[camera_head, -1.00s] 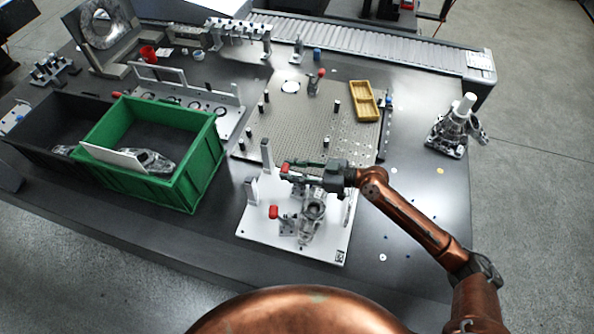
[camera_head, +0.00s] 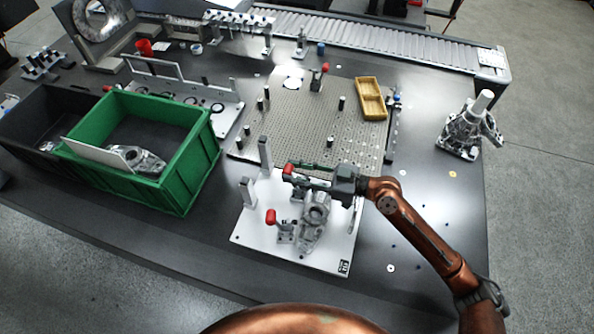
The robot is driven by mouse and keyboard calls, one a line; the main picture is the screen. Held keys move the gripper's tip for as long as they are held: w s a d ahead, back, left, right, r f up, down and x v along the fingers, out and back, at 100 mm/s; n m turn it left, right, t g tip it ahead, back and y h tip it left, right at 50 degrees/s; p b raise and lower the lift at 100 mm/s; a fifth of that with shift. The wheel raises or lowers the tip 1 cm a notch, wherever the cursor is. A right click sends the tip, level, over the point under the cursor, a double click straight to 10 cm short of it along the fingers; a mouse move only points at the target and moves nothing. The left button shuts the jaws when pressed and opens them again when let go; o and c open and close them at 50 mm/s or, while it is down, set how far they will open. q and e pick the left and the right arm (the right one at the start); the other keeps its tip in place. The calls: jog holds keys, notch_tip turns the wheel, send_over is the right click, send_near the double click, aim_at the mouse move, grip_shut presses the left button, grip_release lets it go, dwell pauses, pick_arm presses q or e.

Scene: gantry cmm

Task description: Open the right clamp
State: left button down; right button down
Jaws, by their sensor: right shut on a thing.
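A white fixture plate (camera_head: 258,236) holds a grey metal casting (camera_head: 314,212) and two clamps with red handle tips. One red handle (camera_head: 289,169) is at the far side of the plate, and the other red handle (camera_head: 270,217) is nearer and to the left. My right gripper (camera_head: 297,175) reaches in from the right over the casting. It is shut on the far clamp's red handle, which points left. The gripper and arm hide most of that clamp's body. My left gripper is not in view.
Two grey posts (camera_head: 265,155) stand at the plate's far left. A green crate (camera_head: 185,185) with a casting inside stands to the left. A perforated plate (camera_head: 300,120) with a yellow tray (camera_head: 371,98) lies beyond. Another casting (camera_head: 466,130) stands at right.

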jog(key=shift+f, duration=0.15)
jog(key=c, duration=1.4)
grip_release()
jog(key=shift+c, duration=0.2)
jog(key=v, duration=1.2)
